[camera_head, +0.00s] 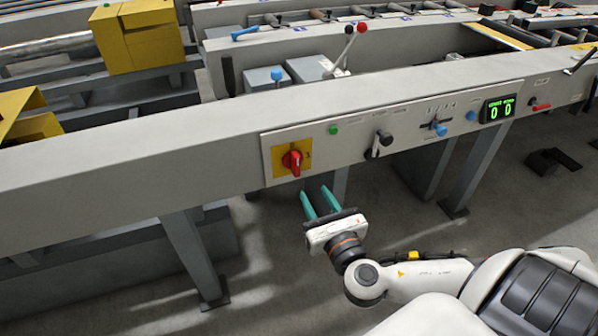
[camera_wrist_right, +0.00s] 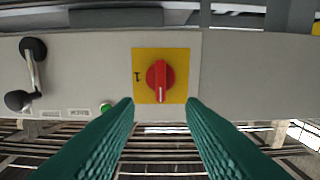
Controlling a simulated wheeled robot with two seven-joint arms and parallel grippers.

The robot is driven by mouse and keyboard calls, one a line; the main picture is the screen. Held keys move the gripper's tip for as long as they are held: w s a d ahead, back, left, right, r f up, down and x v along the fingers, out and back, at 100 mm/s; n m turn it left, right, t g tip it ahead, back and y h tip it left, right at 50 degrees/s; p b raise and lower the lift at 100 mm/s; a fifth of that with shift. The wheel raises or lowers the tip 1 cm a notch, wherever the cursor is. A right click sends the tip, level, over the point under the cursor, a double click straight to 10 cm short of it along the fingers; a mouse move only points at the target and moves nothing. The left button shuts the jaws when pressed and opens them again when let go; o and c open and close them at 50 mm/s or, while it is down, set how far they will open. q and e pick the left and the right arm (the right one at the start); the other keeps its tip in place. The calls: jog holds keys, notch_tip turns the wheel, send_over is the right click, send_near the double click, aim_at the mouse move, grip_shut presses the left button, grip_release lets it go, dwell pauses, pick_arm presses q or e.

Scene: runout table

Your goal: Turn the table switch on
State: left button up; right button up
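The table switch is a red rotary knob (camera_head: 292,160) on a yellow square plate (camera_head: 279,163), set in the table's front panel. The red knob (camera_wrist_right: 160,76) also shows in the right wrist view, centred on its plate (camera_wrist_right: 143,60), with a white mark on its lower part there. A "1" is printed beside the knob. My right gripper (camera_head: 319,201) is open and empty, with two green fingers pointing at the panel, just below and in front of the knob. In the wrist view the fingers stand to either side below the knob, apart from it. My left gripper is not in view.
The same panel (camera_head: 350,152) carries a green button (camera_head: 333,130), a black-knobbed lever (camera_head: 379,145), a blue-handled control (camera_head: 438,129) and a green digital display (camera_head: 498,109) reading zeros. Table legs (camera_head: 192,255) stand below the beam. Floor in front is open.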

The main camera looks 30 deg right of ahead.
aim_at(298, 166)
jog(key=b+x, duration=0.1)
jog(key=x, duration=0.9)
jog(key=shift+w, duration=0.3)
grip_shut()
